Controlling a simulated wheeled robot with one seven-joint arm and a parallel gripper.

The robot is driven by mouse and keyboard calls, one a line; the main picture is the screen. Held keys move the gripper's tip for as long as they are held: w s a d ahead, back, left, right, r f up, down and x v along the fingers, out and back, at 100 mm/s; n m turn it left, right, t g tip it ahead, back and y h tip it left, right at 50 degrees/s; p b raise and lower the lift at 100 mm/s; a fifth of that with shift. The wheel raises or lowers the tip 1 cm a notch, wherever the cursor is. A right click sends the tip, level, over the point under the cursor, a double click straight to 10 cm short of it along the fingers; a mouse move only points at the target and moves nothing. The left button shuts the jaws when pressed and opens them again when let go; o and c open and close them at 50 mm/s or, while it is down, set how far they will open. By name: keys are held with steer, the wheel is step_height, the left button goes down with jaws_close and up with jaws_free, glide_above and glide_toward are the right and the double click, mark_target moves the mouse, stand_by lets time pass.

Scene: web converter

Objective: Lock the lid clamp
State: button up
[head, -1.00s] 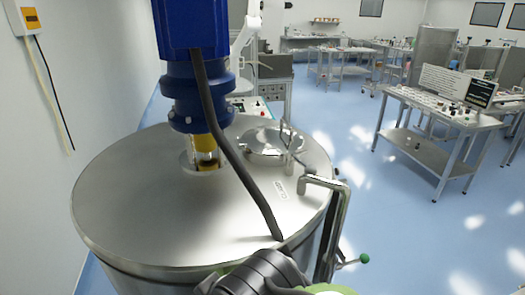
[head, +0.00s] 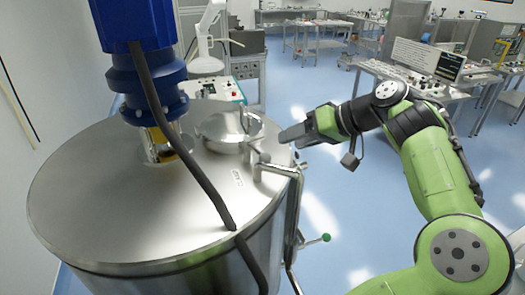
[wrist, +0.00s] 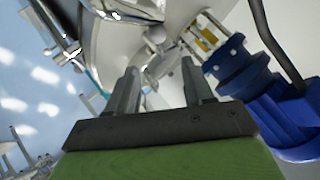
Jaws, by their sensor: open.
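A round shiny lid (head: 228,130) sits on top of the large steel tank (head: 90,200), towards its right side. Small metal clamp hardware (head: 263,158) stands at the lid's front right edge; whether it is locked I cannot tell. My gripper (head: 284,137) reaches in from the right, just right of the lid and above the tank's rim, apart from the clamp as far as I can see. In the wrist view my gripper (wrist: 158,80) has its two fingers spread, with nothing held between them. Metal fittings show beyond the fingertips, partly hidden and blurred.
A blue motor (head: 140,65) with a drooping black cable (head: 185,150) rises from the tank top, left of the lid. A bent metal pipe (head: 292,200) and a green-knobbed lever (head: 325,238) stand at the tank's right side.

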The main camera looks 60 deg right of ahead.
mark_target(256, 151)
steer(key=x, duration=1)
steer(key=shift+w+d+f, duration=0.1)
steer(key=shift+w+f, duration=0.05)
